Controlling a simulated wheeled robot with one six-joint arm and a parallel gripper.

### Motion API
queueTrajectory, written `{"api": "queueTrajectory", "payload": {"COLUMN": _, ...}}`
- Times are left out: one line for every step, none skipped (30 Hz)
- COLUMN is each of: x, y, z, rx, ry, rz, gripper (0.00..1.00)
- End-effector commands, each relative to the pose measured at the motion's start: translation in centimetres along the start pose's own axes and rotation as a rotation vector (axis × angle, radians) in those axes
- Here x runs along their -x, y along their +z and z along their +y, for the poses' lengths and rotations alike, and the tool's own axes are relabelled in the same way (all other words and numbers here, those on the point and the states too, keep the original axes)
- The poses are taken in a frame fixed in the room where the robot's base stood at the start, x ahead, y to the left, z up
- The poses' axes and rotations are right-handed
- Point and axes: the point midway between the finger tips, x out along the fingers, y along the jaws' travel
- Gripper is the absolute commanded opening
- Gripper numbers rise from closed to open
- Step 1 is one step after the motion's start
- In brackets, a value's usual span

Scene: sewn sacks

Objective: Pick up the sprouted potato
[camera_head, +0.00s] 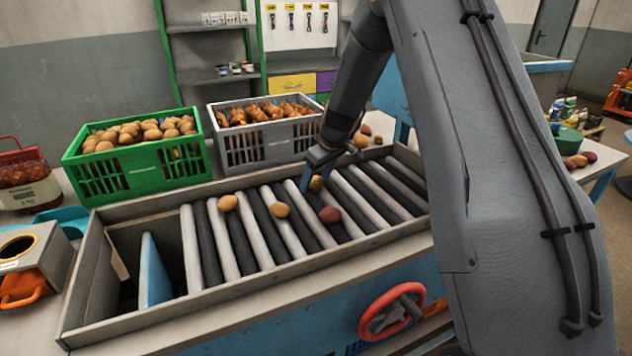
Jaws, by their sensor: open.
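My gripper (314,176) is open and points down over the roller table. A small yellow-brown potato (316,184) lies on the rollers at its fingertips, partly hidden by them. I cannot tell whether the fingers touch it. Two tan potatoes lie on the rollers to the left, one farther left (228,203) and one nearer (280,210). A dark reddish potato (330,215) lies just in front of my gripper. Sprouts are too small to make out, so I cannot tell which potato is the sprouted one.
The roller table (150,320) has raised side walls. Behind it stand a green crate (120,178) of potatoes and a grey crate (262,148) of orange-brown produce. A red handwheel (391,312) sticks out in front. A blue divider (154,272) stands at the left end.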

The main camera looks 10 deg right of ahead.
Motion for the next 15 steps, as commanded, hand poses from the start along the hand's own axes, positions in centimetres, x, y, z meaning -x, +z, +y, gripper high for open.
{"api": "queueTrajectory", "payload": {"x": -0.31, "y": 0.02, "z": -0.05, "rx": 0.001, "ry": -0.001, "rz": -0.001, "gripper": 0.68}}
{"api": "queueTrajectory", "payload": {"x": -0.44, "y": 0.01, "z": -0.05, "rx": 0.001, "ry": 0.0, "rz": -0.001, "gripper": 0.68}}
{"api": "queueTrajectory", "payload": {"x": -0.56, "y": 0.01, "z": -0.06, "rx": 0.001, "ry": 0.0, "rz": -0.001, "gripper": 0.68}}
{"api": "queueTrajectory", "payload": {"x": -0.63, "y": 0.01, "z": -0.06, "rx": 0.002, "ry": 0.0, "rz": -0.001, "gripper": 0.68}}
{"api": "queueTrajectory", "payload": {"x": -0.66, "y": 0.01, "z": -0.06, "rx": 0.002, "ry": 0.0, "rz": -0.001, "gripper": 0.68}}
{"api": "queueTrajectory", "payload": {"x": -0.68, "y": 0.01, "z": -0.06, "rx": 0.002, "ry": 0.0, "rz": 0.0, "gripper": 0.68}}
{"api": "queueTrajectory", "payload": {"x": -0.68, "y": 0.01, "z": -0.07, "rx": 0.002, "ry": 0.0, "rz": 0.0, "gripper": 0.68}}
{"api": "queueTrajectory", "payload": {"x": -0.68, "y": 0.01, "z": -0.07, "rx": 0.002, "ry": 0.0, "rz": 0.0, "gripper": 0.68}}
{"api": "queueTrajectory", "payload": {"x": -0.68, "y": 0.01, "z": -0.07, "rx": 0.002, "ry": 0.0, "rz": -0.001, "gripper": 0.68}}
{"api": "queueTrajectory", "payload": {"x": -0.67, "y": 0.01, "z": -0.07, "rx": 0.002, "ry": 0.0, "rz": -0.001, "gripper": 0.68}}
{"api": "queueTrajectory", "payload": {"x": -0.67, "y": 0.02, "z": -0.08, "rx": 0.002, "ry": 0.0, "rz": -0.001, "gripper": 0.62}}
{"api": "queueTrajectory", "payload": {"x": -0.67, "y": 0.01, "z": -0.08, "rx": 0.002, "ry": 0.0, "rz": -0.001, "gripper": 0.56}}
{"api": "queueTrajectory", "payload": {"x": -0.67, "y": 0.01, "z": -0.08, "rx": 0.002, "ry": 0.0, "rz": -0.001, "gripper": 0.51}}
{"api": "queueTrajectory", "payload": {"x": -0.66, "y": 0.01, "z": -0.08, "rx": 0.001, "ry": 0.0, "rz": -0.001, "gripper": 0.46}}
{"api": "queueTrajectory", "payload": {"x": -0.66, "y": 0.01, "z": -0.08, "rx": 0.001, "ry": 0.0, "rz": -0.001, "gripper": 0.39}}
